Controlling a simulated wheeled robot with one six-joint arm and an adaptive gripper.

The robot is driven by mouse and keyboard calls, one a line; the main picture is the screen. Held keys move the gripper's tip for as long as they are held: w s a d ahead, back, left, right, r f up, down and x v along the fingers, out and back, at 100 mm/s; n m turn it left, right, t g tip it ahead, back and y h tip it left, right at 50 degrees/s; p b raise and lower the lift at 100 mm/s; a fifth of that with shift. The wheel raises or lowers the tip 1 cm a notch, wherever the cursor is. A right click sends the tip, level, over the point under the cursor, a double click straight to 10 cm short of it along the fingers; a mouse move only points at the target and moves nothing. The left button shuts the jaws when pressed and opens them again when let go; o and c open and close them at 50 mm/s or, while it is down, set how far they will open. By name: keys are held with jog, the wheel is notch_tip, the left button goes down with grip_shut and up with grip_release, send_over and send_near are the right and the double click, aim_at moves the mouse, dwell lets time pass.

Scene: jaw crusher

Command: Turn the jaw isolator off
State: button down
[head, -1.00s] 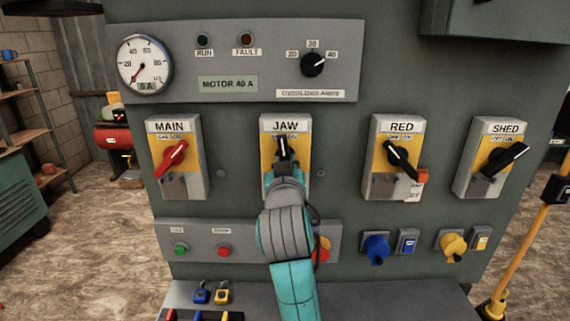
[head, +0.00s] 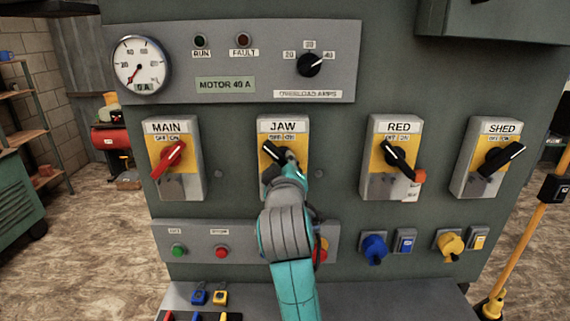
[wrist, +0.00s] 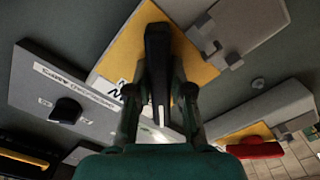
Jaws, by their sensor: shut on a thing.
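The jaw isolator (head: 300,134) is a grey box with a yellow plate, labelled JAW, with OFF at the left and ON at the right. Its black handle (head: 271,150) is tilted, with its tip up and to the left on the OFF side. My gripper (head: 289,164) is at the handle and covers its lower part in the head view. In the wrist view the black handle (wrist: 157,55) stands between the two fingers of my gripper (wrist: 160,95), which are shut on it.
The MAIN isolator (head: 187,129) with a red handle is to the left. The RED isolator (head: 412,150), with a tag and padlock, and the SHED isolator (head: 478,180) are to the right. Push buttons and coloured plugs sit below. A ledge (head: 400,295) juts out underneath.

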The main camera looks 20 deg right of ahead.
dwell(0.4)
jog(key=c, duration=1)
grip_release()
jog(key=shift+c, duration=0.2)
jog(key=v, duration=1.2)
